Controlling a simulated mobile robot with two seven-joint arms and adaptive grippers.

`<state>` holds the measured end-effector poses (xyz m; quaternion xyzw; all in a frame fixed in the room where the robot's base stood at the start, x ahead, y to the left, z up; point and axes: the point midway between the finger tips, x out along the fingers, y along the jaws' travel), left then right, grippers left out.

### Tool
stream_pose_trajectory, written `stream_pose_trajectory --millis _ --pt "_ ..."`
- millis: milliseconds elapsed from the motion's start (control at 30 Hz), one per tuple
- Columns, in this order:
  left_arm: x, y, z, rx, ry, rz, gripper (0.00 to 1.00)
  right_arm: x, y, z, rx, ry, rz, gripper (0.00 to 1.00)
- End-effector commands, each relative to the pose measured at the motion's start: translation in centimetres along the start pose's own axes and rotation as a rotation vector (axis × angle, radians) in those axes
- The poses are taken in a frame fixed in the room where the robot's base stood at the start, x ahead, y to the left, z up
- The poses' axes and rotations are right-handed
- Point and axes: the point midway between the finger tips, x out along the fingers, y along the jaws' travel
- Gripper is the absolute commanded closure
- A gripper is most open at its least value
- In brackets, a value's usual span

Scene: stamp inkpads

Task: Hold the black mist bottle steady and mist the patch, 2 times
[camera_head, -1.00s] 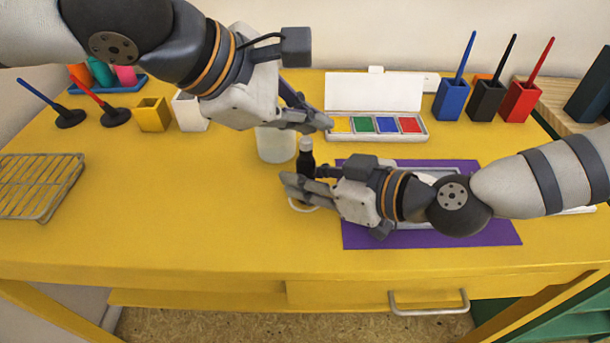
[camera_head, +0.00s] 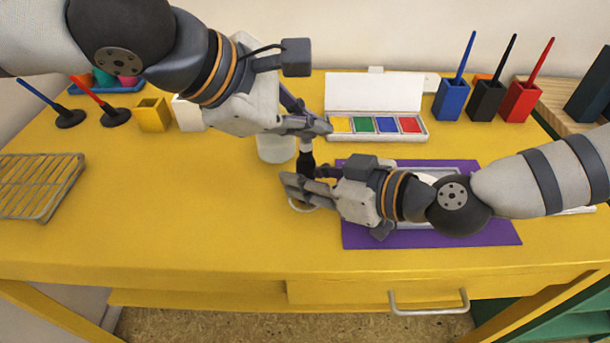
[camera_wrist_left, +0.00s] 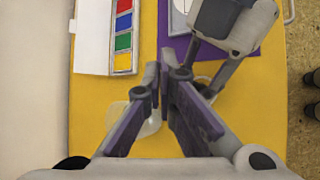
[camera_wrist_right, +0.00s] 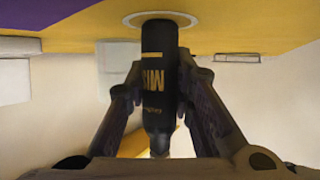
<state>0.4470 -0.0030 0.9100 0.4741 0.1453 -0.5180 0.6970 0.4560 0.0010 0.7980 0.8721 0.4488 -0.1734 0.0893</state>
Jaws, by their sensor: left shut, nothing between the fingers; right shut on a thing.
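The black mist bottle (camera_head: 306,164) stands upright between the fingers of my right gripper (camera_head: 304,182), which is shut on its body. In the right wrist view the bottle (camera_wrist_right: 159,75) shows gold lettering, and its base is at a round white disc (camera_wrist_right: 132,18). My left gripper (camera_head: 322,127) is shut and empty, just above the bottle's pale top. I cannot tell whether it touches the top. Its fingers also show in the left wrist view (camera_wrist_left: 164,75). No patch can be made out for certain; my right arm covers much of the purple mat (camera_head: 428,239).
A pale cup (camera_head: 274,147) stands left of the bottle. The paint box (camera_head: 374,93) lies open behind. Blue (camera_head: 451,101), black (camera_head: 486,101) and red (camera_head: 520,102) brush holders stand at back right. A wire rack (camera_head: 38,187) lies at left. The front left table is clear.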

Motion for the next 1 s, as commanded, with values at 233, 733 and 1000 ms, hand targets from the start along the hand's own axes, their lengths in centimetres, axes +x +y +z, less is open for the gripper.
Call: stream_pose_trajectory --millis 233,733,1000 --pt "0.04 -0.03 -0.01 0.000 0.000 0.000 1.00 0.00 0.00 0.05 0.000 -0.001 0.000 1.00" --pt "-0.12 0.13 0.10 0.001 0.000 0.001 1.00 0.00 -0.01 0.04 0.000 -0.001 0.000 1.00" --pt "-0.60 0.45 0.46 0.000 0.000 0.000 1.00 0.00 -0.01 0.04 0.000 -0.001 0.000 1.00"
